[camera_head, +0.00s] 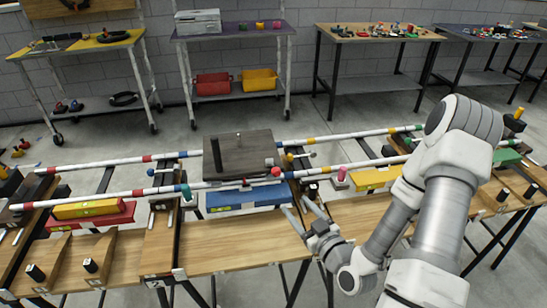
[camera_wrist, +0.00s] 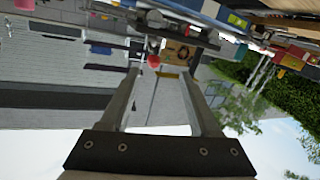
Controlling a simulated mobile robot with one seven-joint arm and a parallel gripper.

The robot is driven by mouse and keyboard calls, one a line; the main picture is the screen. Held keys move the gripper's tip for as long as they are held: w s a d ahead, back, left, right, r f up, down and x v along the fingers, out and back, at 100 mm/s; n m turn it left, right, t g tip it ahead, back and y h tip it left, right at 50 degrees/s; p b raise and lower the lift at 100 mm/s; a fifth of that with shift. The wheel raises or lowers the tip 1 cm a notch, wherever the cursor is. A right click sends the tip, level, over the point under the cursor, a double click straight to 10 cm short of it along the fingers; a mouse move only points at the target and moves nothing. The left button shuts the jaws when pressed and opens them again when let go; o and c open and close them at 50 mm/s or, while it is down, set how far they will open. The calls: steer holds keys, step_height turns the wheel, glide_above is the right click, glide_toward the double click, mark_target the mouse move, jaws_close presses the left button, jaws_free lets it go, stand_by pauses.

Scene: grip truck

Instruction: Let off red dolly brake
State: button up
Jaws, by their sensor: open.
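A dark dolly (camera_head: 240,155) sits on two striped rails. A red ball knob (camera_head: 276,171) is at its near right corner, by the near rail. A red knob also shows in the wrist view (camera_wrist: 154,60), beyond and between my fingertips; it looks like the same one, but I cannot be sure. My gripper (camera_head: 297,207) is open and empty, below and slightly right of the knob in the head view, over the near bench edge. Its two fingers are spread apart in the wrist view (camera_wrist: 163,76). I cannot tell the brake lever's position.
Teal (camera_head: 186,191) and yellow (camera_head: 290,157) knobs stand near the dolly. A pink knob (camera_head: 342,173) stands to its right. A blue case (camera_head: 245,199) lies below the near rail. The near rail (camera_head: 110,195) crosses beyond my gripper. Tool tables stand along the wall.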

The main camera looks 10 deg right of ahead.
steer(key=w+a+b, duration=0.2)
steer(key=w+b, duration=0.2)
steer(key=w, duration=0.4)
steer(key=w+a+r+t+b, duration=0.1)
steer(key=w+a+b, duration=0.1)
steer(key=w+b, duration=0.3)
steer(key=w, duration=0.3)
steer(key=shift+w+r+m, duration=0.2)
steer(key=shift+m, duration=0.2)
jaws_close()
stand_by(1.3)
